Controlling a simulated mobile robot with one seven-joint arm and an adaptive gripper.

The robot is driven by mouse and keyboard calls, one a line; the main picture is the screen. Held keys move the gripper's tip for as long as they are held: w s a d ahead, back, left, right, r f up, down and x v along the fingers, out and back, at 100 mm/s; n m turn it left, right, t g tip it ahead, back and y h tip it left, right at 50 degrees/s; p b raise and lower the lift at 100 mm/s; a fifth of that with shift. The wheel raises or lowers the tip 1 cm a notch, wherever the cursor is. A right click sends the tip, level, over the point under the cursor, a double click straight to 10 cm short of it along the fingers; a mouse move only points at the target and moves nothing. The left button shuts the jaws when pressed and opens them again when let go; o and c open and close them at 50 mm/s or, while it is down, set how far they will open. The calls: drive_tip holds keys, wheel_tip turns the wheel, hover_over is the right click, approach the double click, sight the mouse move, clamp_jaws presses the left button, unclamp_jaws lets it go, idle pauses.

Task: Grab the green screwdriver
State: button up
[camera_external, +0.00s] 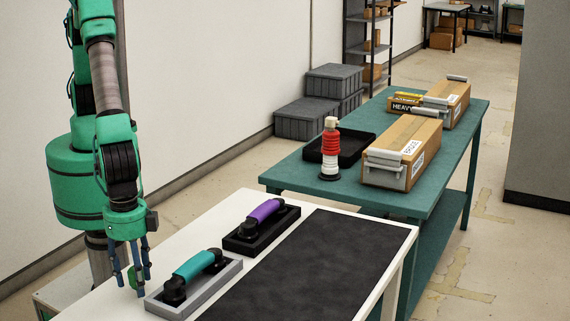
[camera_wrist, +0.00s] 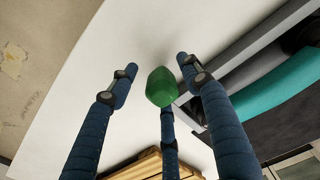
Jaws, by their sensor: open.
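The green screwdriver shows in the wrist view as a rounded, faceted green end (camera_wrist: 161,87), seen nearly end-on. The rest of it is hidden. In the outside view a small green piece of it (camera_external: 132,274) shows among the fingers, near the left edge of the white table. My gripper (camera_external: 131,284) is open and points down there. Its blue fingers (camera_wrist: 157,65) stand spread around the green end in the wrist view, with white gaps beside it. The green end covers the tip of the lower finger, and I cannot tell whether they touch.
A grey tray (camera_external: 232,270) with a teal handset (camera_external: 194,264) stands just right of my gripper. A black tray with a purple handset (camera_external: 264,210) is behind it. A dark mat (camera_external: 310,268) covers the table's right part. Slatted wood (camera_wrist: 150,165) shows low in the wrist view.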

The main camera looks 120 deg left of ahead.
idle(0.3)
drive_tip(key=c, duration=1.1)
drive_tip(key=shift+r, duration=0.1)
drive_tip(key=shift+r, duration=0.4)
wheel_tip(320, 180, up, 3)
drive_tip(key=shift+r+p, duration=0.1)
drive_tip(key=shift+p, duration=0.55)
drive_tip(key=shift+o, duration=0.2)
drive_tip(key=s+a+p, duration=0.2)
drive_tip(key=s+a, duration=0.7)
drive_tip(key=s, duration=0.4)
drive_tip(key=shift+a+r, duration=0.2)
drive_tip(key=shift+r, duration=0.2)
